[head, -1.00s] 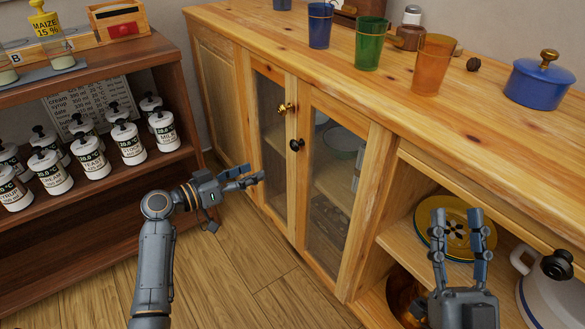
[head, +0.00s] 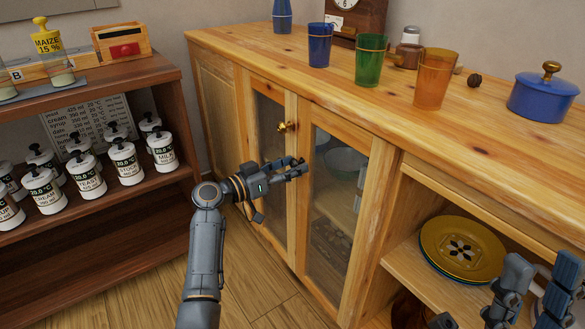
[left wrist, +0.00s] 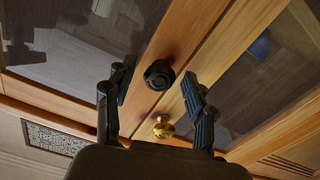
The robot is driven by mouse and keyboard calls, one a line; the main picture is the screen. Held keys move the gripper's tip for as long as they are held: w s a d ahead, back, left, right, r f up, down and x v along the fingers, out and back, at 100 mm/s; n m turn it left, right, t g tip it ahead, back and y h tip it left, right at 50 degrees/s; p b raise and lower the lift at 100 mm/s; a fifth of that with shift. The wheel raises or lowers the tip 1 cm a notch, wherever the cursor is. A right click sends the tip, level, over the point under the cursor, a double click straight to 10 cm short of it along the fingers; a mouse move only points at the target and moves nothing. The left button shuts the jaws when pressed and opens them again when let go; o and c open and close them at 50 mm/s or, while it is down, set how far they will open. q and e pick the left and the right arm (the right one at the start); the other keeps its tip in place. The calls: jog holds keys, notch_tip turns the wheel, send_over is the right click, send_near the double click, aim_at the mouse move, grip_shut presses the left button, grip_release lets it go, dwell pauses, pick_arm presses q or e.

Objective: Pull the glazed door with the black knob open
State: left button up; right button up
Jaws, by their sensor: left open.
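The glazed door with the black knob (head: 333,200) is the right one of two glazed doors in the wooden cabinet and looks closed. Its black knob (left wrist: 159,75) shows in the left wrist view between my finger ends; in the head view my gripper hides it. My left gripper (head: 300,166) is open in front of the knob, and its fingers (left wrist: 154,80) lie on either side of it in the wrist picture. I cannot tell whether they touch it. A brass knob (head: 286,127) sits on the neighbouring door (head: 271,115). My right gripper (head: 540,262) is open and empty at the lower right.
Cups, a blue pot (head: 543,98) and a clock (head: 352,18) stand on the cabinet top (head: 450,130). Yellow plates (head: 462,248) lie on the open shelf near my right gripper. A dark shelf (head: 110,245) with labelled jars stands left. Floor between is clear.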

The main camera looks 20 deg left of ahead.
pick_arm(q)
jog(key=shift+w+d, duration=0.2)
jog(key=shift+w, duration=0.05)
grip_shut()
